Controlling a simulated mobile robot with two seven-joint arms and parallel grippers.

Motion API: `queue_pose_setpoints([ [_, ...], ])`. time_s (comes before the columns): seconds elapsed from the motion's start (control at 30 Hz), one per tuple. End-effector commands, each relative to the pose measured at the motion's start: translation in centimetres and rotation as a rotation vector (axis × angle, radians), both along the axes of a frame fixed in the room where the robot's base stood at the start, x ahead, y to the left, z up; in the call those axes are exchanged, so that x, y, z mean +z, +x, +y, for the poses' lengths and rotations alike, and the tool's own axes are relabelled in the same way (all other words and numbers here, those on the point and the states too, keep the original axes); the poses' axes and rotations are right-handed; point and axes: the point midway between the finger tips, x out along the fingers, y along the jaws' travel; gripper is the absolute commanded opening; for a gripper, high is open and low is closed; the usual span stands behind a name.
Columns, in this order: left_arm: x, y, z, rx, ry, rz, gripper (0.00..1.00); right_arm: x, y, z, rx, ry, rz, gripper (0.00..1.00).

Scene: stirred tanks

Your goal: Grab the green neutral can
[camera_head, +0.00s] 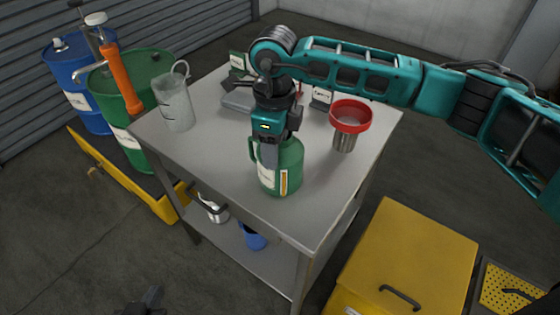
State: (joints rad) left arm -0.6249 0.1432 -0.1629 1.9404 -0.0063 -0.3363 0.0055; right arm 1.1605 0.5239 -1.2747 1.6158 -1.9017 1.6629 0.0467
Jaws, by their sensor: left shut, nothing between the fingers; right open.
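The green can (287,168) with a pale label stands upright on the grey table, near its front edge. My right gripper (268,156) points down from above, at the can's upper part. Its fingers are open and overlap the can in the picture, hiding its top and part of its front. I cannot tell whether they touch it. My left gripper (143,303) shows only as a dark piece at the bottom edge, shut and empty, well away from the can.
The table (225,165) also bears a clear jug (174,104), a red funnel (350,116) on a metal cup, and a grey device (238,100) behind. Blue (75,72) and green (132,75) drums stand left on a yellow pallet. A yellow box (410,255) stands front right.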

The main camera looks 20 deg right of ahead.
Motion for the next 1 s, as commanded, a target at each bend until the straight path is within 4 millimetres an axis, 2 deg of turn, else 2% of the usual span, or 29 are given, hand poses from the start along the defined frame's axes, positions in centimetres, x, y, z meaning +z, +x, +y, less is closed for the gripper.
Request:
queue_pose_setpoints([
  [0.1, 0.03, -0.02, -0.02, 0.000, 0.000, 0.000, 0.00, -1.49, -0.02, -0.05, -0.002, -0.001, 0.001, 0.51],
  [0.33, 0.01, -0.02, -0.04, -0.001, -0.001, 0.000, 0.00, -1.69, 0.02, -0.02, -0.001, 0.000, -0.001, 0.51],
  [0.87, 0.02, -0.03, -0.03, 0.000, -0.001, 0.000, 0.00, -1.66, 0.00, -0.04, -0.001, 0.000, 0.000, 0.00],
  [1.0, 0.02, -0.03, -0.02, 0.001, -0.001, 0.000, 0.00, -1.67, -0.01, -0.03, -0.001, 0.000, 0.000, 0.00],
])
